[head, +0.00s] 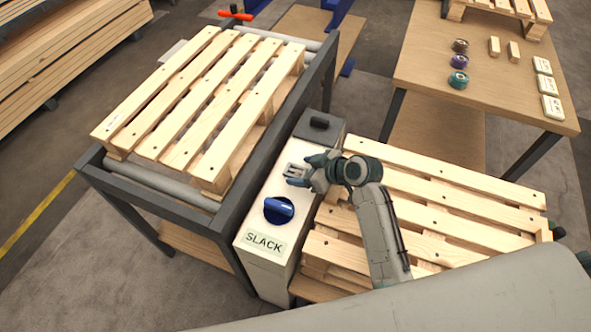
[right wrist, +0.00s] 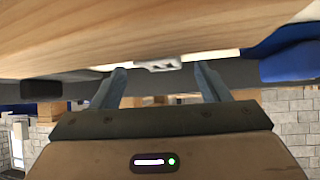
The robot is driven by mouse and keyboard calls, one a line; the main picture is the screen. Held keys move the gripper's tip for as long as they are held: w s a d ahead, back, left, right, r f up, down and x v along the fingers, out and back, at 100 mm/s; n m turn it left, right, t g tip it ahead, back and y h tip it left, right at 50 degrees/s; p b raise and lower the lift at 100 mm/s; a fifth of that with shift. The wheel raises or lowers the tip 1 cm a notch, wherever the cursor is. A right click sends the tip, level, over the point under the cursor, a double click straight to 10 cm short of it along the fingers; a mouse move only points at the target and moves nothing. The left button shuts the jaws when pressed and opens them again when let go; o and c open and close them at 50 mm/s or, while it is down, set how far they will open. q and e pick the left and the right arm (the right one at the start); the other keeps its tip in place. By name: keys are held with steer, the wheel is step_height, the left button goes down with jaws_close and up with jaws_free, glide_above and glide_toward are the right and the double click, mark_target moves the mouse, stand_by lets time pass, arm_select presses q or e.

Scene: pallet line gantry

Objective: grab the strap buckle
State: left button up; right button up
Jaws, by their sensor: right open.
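The strap buckle (head: 296,171) is a small pale metal piece on top of the white box marked SLACK (head: 262,243), between its blue knob (head: 279,209) and a black block. My right gripper (head: 303,171) is at the buckle, its jaws open with a finger to either side. In the right wrist view the buckle (right wrist: 160,65) shows between and just beyond the two fingertips (right wrist: 160,74). I cannot tell whether the fingers touch it. My left gripper is not in view.
The black block (head: 319,123) stands on the box behind my gripper. A pallet (head: 205,95) on a roller frame is to the left. Stacked pallets (head: 440,205) lie to the right, under my right arm. A table (head: 420,75) with tape rolls stands at the back right.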

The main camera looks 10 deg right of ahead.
steer(key=shift+w+a+f, duration=0.3)
steer(key=shift+a+f, duration=0.1)
steer(key=shift+f, duration=0.05)
steer(key=c, duration=1.2)
